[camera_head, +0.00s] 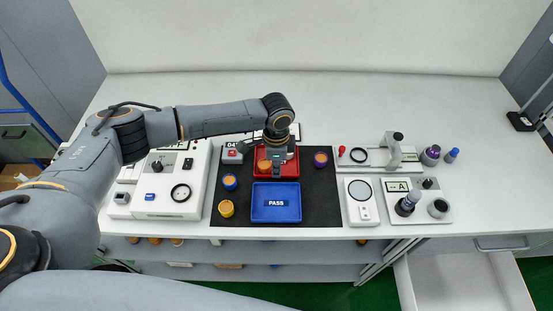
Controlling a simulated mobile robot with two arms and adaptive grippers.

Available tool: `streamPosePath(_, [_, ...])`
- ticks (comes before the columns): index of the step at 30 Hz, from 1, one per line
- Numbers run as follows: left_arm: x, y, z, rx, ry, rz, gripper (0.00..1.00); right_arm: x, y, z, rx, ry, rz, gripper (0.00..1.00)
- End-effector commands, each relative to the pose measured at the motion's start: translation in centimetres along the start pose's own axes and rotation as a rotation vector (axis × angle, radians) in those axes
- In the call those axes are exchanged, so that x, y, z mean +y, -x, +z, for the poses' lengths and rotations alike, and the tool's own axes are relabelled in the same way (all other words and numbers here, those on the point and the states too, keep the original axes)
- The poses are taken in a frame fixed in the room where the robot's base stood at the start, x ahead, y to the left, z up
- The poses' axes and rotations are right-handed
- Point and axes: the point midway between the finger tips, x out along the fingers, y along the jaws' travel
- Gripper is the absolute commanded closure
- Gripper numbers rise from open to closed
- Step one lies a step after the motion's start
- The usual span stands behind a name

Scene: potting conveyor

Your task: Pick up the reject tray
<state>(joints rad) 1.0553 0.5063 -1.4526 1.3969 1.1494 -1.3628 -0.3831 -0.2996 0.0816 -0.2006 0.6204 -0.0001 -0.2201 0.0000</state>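The red tray (290,171), which I take for the reject tray, lies on the black mat (325,194) in the middle of the table. Its label is hidden, and my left arm covers much of its middle. An orange-topped round piece shows at its left part. My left gripper (276,170) points down over the tray; its fingers are too small and dark to tell whether they are open or touch it. My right gripper is out of view.
A blue tray marked PASS (276,213) lies just in front of the red one. Small round pieces stand on the mat: orange (226,208), blue-sided (230,181), purple (320,159). White instruments flank the mat. An open drawer (465,283) juts out at the lower right.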

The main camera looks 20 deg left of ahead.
Motion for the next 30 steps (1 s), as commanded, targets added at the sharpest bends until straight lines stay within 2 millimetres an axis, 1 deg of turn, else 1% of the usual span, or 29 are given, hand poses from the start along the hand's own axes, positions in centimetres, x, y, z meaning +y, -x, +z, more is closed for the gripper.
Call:
streamPosePath(1, [0.0,-0.5,0.0,-0.003,0.001,0.001,0.92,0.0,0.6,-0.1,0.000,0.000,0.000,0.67])
streamPosePath(3, [0.0,-1.4,-0.1,-0.002,0.001,0.001,0.92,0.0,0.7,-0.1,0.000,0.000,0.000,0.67])
streamPosePath(7, [0.0,-2.4,0.0,-0.001,0.001,0.000,0.92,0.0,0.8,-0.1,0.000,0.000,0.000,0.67])
streamPosePath(13, [0.0,-2.5,0.0,0.000,0.000,-0.001,0.92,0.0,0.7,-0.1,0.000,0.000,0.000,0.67])
streamPosePath(15, [0.0,-2.5,0.0,0.000,0.000,-0.001,1.00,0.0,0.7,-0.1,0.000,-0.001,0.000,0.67])
streamPosePath(30, [-0.1,-2.1,-0.1,0.002,0.001,-0.003,1.00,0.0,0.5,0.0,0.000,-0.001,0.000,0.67])
